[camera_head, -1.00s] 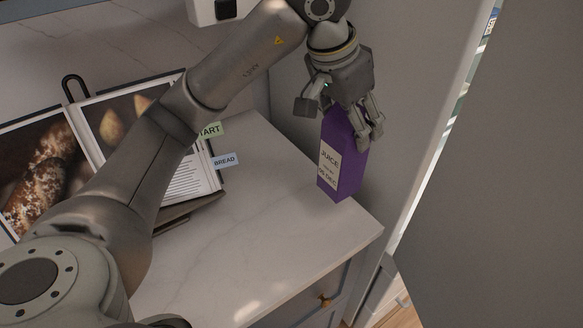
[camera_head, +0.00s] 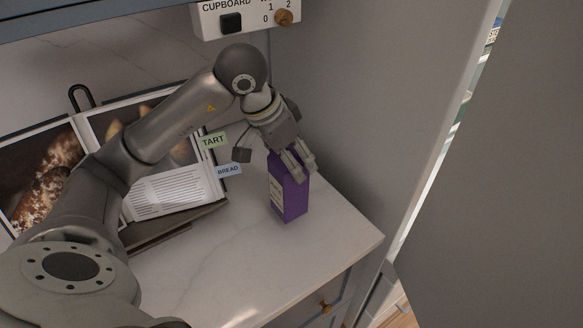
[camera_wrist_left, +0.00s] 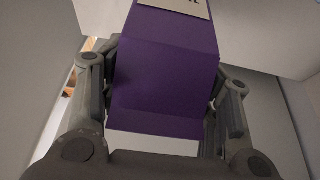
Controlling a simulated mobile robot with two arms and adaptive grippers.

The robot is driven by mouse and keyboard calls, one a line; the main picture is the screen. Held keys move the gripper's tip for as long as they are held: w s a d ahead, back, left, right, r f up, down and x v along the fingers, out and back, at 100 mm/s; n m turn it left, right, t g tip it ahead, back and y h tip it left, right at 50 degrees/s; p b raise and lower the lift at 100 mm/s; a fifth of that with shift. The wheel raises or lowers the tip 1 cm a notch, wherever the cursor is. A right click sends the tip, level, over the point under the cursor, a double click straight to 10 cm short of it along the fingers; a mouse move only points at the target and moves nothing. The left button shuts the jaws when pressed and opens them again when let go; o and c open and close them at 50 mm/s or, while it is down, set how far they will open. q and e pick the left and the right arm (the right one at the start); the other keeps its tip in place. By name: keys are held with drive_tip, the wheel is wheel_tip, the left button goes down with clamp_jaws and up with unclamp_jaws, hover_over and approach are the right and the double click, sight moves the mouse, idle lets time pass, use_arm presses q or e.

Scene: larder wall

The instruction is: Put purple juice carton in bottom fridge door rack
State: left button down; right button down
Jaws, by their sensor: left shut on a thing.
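The purple juice carton (camera_head: 289,196) is upright over the pale marble counter in the head view; I cannot tell whether its base touches the counter. My left gripper (camera_head: 298,168) is shut on its upper part from above. In the left wrist view the carton (camera_wrist_left: 168,75) fills the middle, with a finger on each side. The fridge door rack does not show clearly; only a narrow strip of lit interior (camera_head: 478,62) shows past the grey panel edge. My right gripper is not in view.
An open cookbook on a stand (camera_head: 170,190) with TART and BREAD tabs stands left of the carton. A cupboard control box (camera_head: 246,18) is on the wall above. A large grey door (camera_head: 500,200) stands at right. The counter's front (camera_head: 240,275) is clear.

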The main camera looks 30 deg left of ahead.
sight(289, 199)
use_arm(q)
drive_tip(key=shift+f+p, duration=0.4)
drive_tip(key=shift+f, duration=1.25)
drive_tip(key=c, duration=0.5)
unclamp_jaws()
drive_tip(key=shift+s, duration=0.1)
